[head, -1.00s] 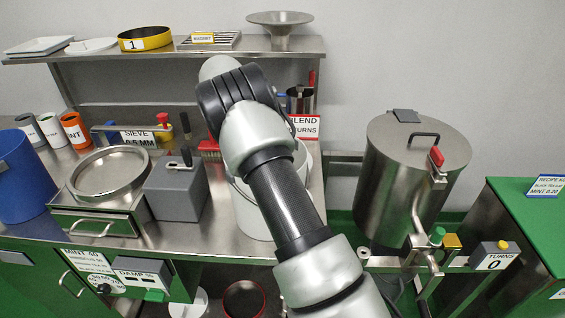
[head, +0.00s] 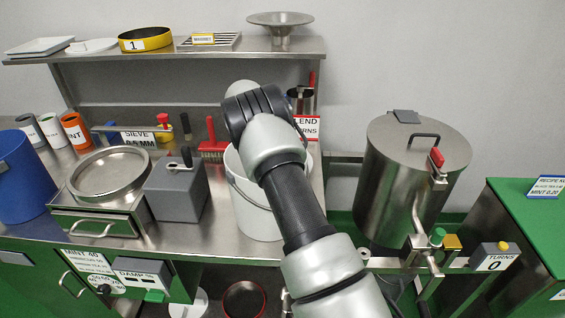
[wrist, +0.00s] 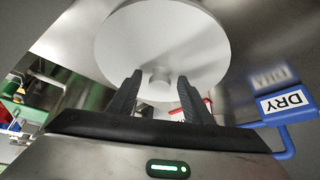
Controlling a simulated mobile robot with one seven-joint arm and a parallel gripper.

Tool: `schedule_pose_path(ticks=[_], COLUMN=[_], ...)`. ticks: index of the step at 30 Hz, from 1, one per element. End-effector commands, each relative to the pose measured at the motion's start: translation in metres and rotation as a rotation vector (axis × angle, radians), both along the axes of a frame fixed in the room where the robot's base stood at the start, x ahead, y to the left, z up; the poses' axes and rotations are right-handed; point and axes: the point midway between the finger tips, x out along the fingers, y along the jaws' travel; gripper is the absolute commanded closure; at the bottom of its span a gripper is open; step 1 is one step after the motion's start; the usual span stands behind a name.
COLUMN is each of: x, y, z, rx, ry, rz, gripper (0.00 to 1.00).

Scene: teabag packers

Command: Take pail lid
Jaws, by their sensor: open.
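The pail lid (wrist: 160,38) is a white round disc with a short knob (wrist: 159,80) at its centre, seen in the wrist view. My gripper (wrist: 159,76) is open, with its two dark fingers on either side of the knob. Whether the fingers touch the knob cannot be told. In the head view my gripper is hidden behind my arm, and I cannot make out this lid there. The white pail (head: 255,215) stands on the steel bench, partly covered by my arm.
A grey box (head: 177,190) and a sieve (head: 108,172) stand left of the pail. A red brush (head: 212,148) is behind it. A steel drum (head: 405,185) stands to the right. In the wrist view a DRY label (wrist: 281,102) on a blue bar is at right.

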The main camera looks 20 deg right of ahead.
Motion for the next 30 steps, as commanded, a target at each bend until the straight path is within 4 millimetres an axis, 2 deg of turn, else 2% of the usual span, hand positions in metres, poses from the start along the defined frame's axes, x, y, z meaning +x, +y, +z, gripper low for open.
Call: schedule_pose_path(ticks=[2, 9, 10, 17, 20, 30], x=[0.0, 0.0, 0.0, 0.0, 0.001, 0.001], y=[0.0, 0.0, 0.0, 0.0, 0.0, 0.0], z=[0.0, 0.0, 0.001, 0.002, 0.012, 0.077], rx=[0.0, 0.0, 0.0, -0.001, -0.001, 0.0], ry=[0.0, 0.0, 0.0, -0.002, -0.003, -0.004], rz=[0.0, 0.0, 0.0, 0.0, -0.001, 0.0], gripper=[0.56, 0.97, 1.0, 1.0, 1.0, 1.0])
